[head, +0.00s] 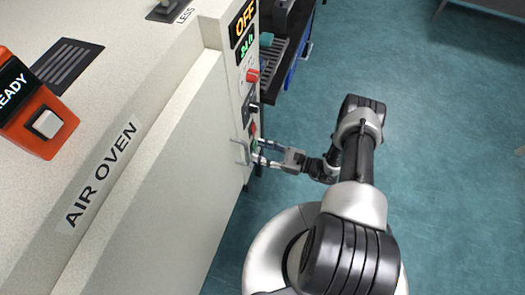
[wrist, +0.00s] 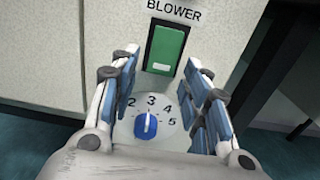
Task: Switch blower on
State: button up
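The blower switch (wrist: 166,50) is a green rocker in a dark frame under the label BLOWER, with a pale mark near its lower end. In the wrist view it lies just beyond and between my fingertips. My gripper (wrist: 160,66) is open and empty, its blue-padded fingers spread on either side. In the head view my gripper (head: 260,153) is at the lower end of the air oven's (head: 170,150) narrow control panel. Whether a finger touches the panel cannot be told. The switch is mostly hidden by the gripper in the head view.
A dial with a blue knob (wrist: 146,125) and printed numbers sits below the switch, between my fingers. A dark rack (head: 285,50) stands behind the oven.

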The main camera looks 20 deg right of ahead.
jog(key=c, duration=0.9)
jog(key=shift+a+f+t+y, duration=0.1)
jog(key=shift+f+t+y, duration=0.15)
jog(key=shift+y, duration=0.25)
jog(key=o, duration=1)
jog(key=shift+o, duration=0.2)
jog(key=v, duration=1.2)
jog(key=shift+r, duration=0.1)
jog(key=shift+c, duration=0.2)
